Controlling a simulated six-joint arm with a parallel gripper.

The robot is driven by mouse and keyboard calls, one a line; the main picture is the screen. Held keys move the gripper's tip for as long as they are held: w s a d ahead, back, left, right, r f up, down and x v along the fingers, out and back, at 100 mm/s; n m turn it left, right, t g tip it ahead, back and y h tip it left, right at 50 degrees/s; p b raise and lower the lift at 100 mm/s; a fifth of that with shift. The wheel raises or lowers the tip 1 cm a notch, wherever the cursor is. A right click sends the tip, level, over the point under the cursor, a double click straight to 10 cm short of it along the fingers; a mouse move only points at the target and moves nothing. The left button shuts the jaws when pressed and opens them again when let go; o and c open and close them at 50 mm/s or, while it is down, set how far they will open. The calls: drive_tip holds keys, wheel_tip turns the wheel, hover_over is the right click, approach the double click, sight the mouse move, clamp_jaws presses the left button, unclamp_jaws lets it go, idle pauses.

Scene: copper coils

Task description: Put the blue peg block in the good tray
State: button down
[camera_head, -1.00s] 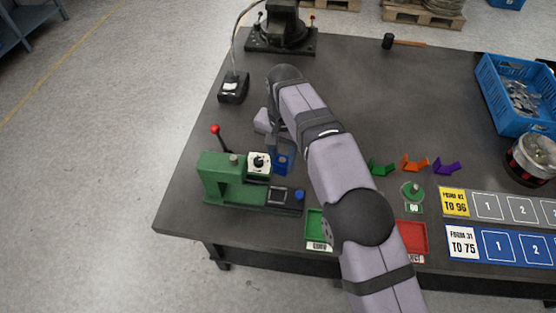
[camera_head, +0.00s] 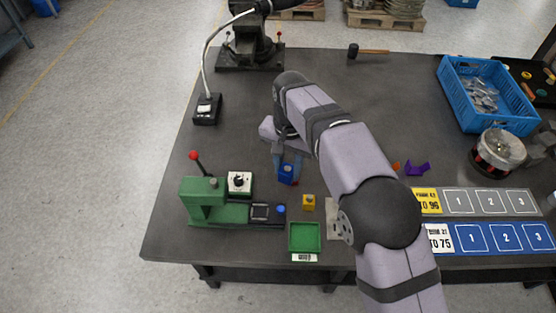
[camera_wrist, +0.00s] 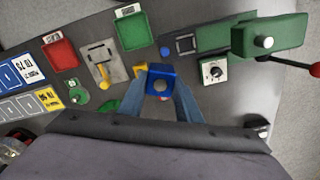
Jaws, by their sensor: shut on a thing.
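The blue peg block (camera_head: 286,174) is held between the fingers of my gripper (camera_head: 284,162), raised above the table behind the green trays area. The green tray also shows in the wrist view (camera_wrist: 132,31). Its label is too small to read.
A green press (camera_head: 215,202) with a red-knobbed lever stands left of the tray. A yellow block (camera_head: 308,202) lies behind the tray. The wrist view shows a red tray (camera_wrist: 60,53) and a grey fixture (camera_wrist: 103,62) beside it. A blue crate (camera_head: 487,97) stands at back right.

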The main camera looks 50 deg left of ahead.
drive_tip(key=s+d+f+n+p, duration=0.1)
drive_tip(key=d+f+n, duration=0.3)
drive_tip(key=d+f, duration=0.6)
wheel_tip(320, 180, down, 3)
drive_tip(key=shift+r+n+p, duration=0.15)
drive_tip(key=shift+n+p, duration=0.25)
drive_tip(key=shift+p, duration=0.15)
drive_tip(key=shift+s, duration=0.15)
drive_tip(key=shift+f+b, duration=2.6)
drive_tip(key=shift+f, duration=1.05)
drive_tip(key=shift+f+b, duration=0.4)
drive_tip(key=shift+f, duration=0.2)
drive_tip(key=c, duration=1.2)
unclamp_jaws()
